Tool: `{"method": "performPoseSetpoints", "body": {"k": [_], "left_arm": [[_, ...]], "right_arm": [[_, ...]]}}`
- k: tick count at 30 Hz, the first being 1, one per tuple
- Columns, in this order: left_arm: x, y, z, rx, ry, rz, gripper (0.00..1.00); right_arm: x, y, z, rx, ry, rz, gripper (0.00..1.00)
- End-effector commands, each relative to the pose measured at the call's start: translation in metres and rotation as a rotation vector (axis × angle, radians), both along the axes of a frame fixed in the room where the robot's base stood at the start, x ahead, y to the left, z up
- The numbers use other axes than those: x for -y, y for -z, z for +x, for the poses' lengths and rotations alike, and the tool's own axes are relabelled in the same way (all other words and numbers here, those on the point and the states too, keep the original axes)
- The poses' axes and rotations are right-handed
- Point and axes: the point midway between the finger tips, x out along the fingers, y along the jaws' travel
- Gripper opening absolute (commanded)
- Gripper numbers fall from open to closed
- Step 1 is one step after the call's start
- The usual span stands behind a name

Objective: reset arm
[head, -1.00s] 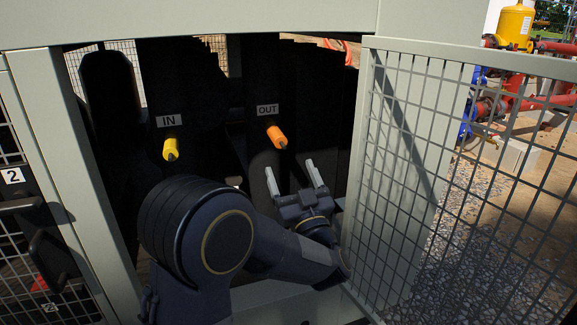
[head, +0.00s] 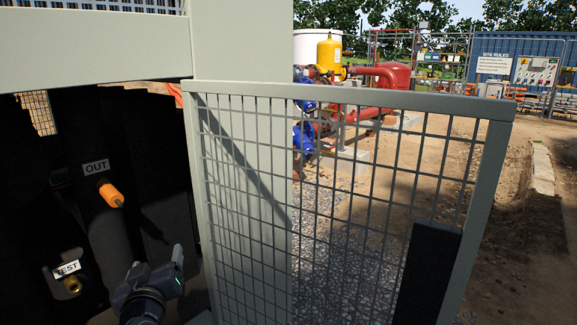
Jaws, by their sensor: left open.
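My left gripper (head: 158,263) is in the lower left of the head view, in front of the dark opening of the cabinet. Its two pale fingers are apart, with nothing between them. It is below and to the right of the orange handle (head: 111,195) under the OUT label (head: 96,167) and does not touch it. Most of my left arm is out of the picture below. My right gripper is not in view.
A mesh door (head: 345,205) stands just right of my gripper. A brass TEST fitting (head: 73,285) is at the lower left. A pale frame beam (head: 95,48) crosses above the opening. Red pipes (head: 372,75) and gravel lie beyond the door.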

Motion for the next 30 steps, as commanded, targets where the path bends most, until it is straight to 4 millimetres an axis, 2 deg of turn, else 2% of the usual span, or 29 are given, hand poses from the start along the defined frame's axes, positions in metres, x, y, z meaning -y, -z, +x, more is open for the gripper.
{"method": "performPoseSetpoints", "body": {"k": [5,9,12,18,24,25,30], "left_arm": [[0.031,0.015,-0.051,-0.19,0.297,-0.157,0.75],[0.055,0.038,-0.11,-0.388,0.47,-0.208,0.75],[0.064,0.056,-0.15,-0.525,0.538,-0.22,0.75],[0.069,0.087,-0.218,-0.757,0.582,-0.224,0.75],[0.065,0.111,-0.278,-0.97,0.563,-0.223,0.75],[0.066,0.092,-0.274,-0.964,0.567,-0.223,0.75],[0.066,0.054,-0.273,-0.961,0.57,-0.224,0.75]], "right_arm": [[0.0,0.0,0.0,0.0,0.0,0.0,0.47],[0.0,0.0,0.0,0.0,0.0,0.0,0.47],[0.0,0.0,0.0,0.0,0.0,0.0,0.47],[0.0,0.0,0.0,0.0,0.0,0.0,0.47],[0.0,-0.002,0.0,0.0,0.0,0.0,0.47],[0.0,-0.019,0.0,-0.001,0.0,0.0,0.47],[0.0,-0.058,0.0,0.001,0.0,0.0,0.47]]}}
